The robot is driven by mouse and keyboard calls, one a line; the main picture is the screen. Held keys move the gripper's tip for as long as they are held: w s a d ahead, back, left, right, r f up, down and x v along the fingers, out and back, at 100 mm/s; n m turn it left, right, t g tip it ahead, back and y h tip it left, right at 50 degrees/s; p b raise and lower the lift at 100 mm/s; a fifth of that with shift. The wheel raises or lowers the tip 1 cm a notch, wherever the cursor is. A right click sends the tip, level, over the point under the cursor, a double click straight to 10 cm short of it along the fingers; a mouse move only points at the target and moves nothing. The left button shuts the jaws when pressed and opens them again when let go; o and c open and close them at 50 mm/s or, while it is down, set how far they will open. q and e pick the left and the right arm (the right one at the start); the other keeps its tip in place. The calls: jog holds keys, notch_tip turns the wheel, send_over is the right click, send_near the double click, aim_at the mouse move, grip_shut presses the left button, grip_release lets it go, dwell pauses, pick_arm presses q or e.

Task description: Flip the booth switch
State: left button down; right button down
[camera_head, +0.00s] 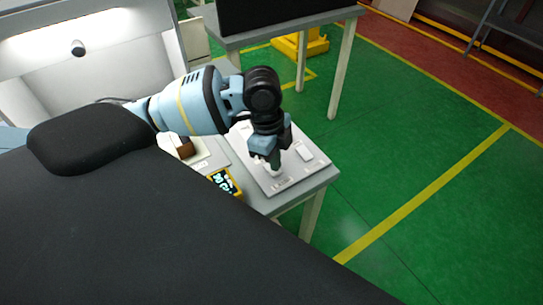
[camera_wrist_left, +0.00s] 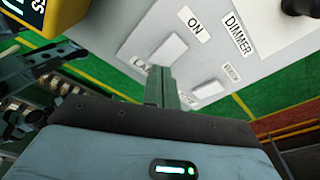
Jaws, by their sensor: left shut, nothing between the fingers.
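The light grey switch panel (camera_head: 262,179) lies on the small table's right end, with white rocker switches on it. My left gripper (camera_head: 273,163) comes down over the panel, fingers shut and empty, tips close to a white switch near the front edge. In the left wrist view the shut fingers (camera_wrist_left: 163,84) point at the panel (camera_wrist_left: 250,50), beside a white rocker (camera_wrist_left: 168,50) near the labels "ON" and a partly hidden "LA…". Another white rocker (camera_wrist_left: 208,90) sits to the right, by a small label. I cannot tell whether the fingers touch a switch.
A yellow-framed device with a lit display (camera_head: 224,182) lies beside the panel. A dark knob (camera_wrist_left: 297,5) is near the "DIMMER" label. The small grey table (camera_head: 320,178) ends just right of the panel. A larger table (camera_head: 290,25) stands behind; green floor (camera_head: 400,130) is open to the right.

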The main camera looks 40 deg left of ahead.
pick_arm(q)
jog(key=shift+f, duration=0.4)
pick_arm(e)
jog(key=shift+s+d+f, duration=0.1)
jog(key=shift+d+f, duration=0.05)
